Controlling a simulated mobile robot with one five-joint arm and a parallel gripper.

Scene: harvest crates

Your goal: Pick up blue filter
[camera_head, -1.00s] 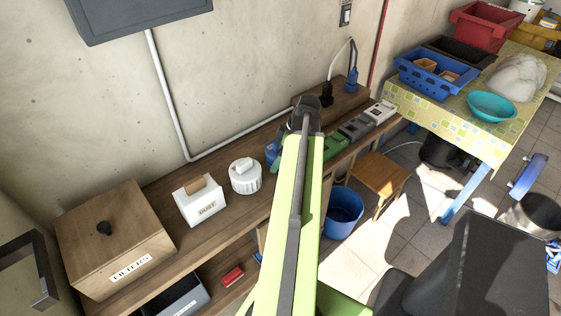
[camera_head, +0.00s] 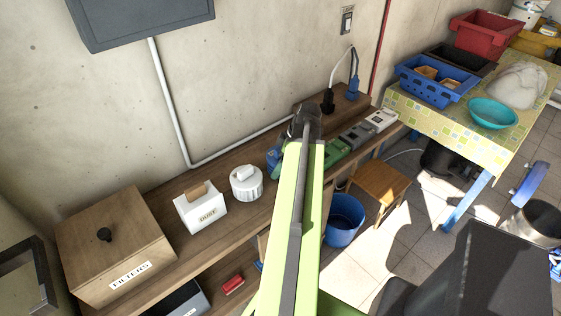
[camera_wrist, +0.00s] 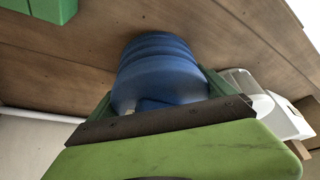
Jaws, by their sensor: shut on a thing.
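The blue filter (camera_wrist: 165,72) is a ribbed, rounded blue body in the wrist view, over the brown wooden bench. My gripper (camera_wrist: 160,88) is shut on it, with green fingers at both its sides. Its lower part is hidden by the gripper body. In the head view, a blue part of the filter (camera_head: 274,156) shows just left of my arm, above or on the bench; I cannot tell whether it touches the wood. My arm hides most of the gripper there.
A white ribbed jar (camera_head: 246,186), a white dust box (camera_head: 201,212) and a wooden filters box (camera_head: 118,250) stand on the bench to the left. Green, grey and white devices (camera_head: 358,133) stand to the right. A wall (camera_head: 260,60) rises behind.

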